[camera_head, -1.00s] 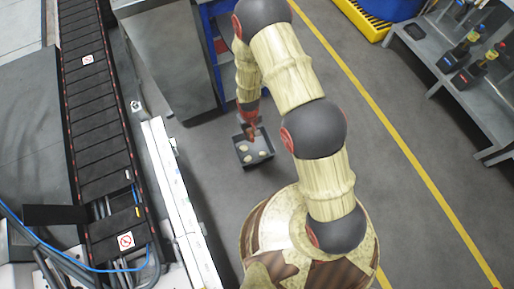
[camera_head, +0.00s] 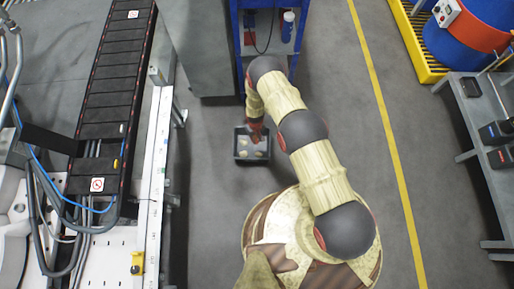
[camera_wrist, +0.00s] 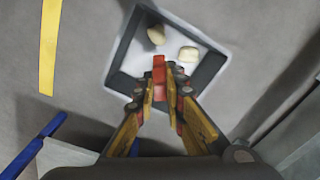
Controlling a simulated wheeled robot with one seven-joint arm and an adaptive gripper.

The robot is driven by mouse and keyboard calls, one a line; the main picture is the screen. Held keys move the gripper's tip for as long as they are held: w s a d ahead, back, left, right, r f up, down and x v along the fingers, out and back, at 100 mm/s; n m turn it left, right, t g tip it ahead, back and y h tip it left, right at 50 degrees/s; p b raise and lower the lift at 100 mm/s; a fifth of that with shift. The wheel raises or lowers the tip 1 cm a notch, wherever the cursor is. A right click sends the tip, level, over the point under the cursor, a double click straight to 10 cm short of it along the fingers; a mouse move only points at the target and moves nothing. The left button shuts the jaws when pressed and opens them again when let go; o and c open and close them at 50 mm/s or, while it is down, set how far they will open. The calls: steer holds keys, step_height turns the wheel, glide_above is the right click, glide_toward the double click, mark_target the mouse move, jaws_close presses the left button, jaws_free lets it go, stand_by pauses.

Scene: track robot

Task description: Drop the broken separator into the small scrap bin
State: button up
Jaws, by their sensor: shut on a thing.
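A narrow red strip (camera_wrist: 158,68) shows at the tips.
A conveyor (camera_head: 105,90) and a white rail (camera_head: 155,165) run along the left. A grey cabinet (camera_head: 198,50) and a blue stand (camera_head: 236,60) are behind the bin. Grey benches (camera_head: 487,130) are at the right. The floor between the bin and the yellow line is clear.

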steer(key=shift+w+a+r, duration=0.1)
steer(key=shift+w+a, duration=0.05)
steer(key=shift+w, duration=1)
step_height(320, 180, down, 6)
steer(key=b, duration=0.3)
steer(key=o, duration=0.8)
steer(key=shift+n, duration=0.3)
steer(key=shift+r, duration=0.15)
step_height(320, 180, up, 12)
steer(key=shift+f, duration=0.15)
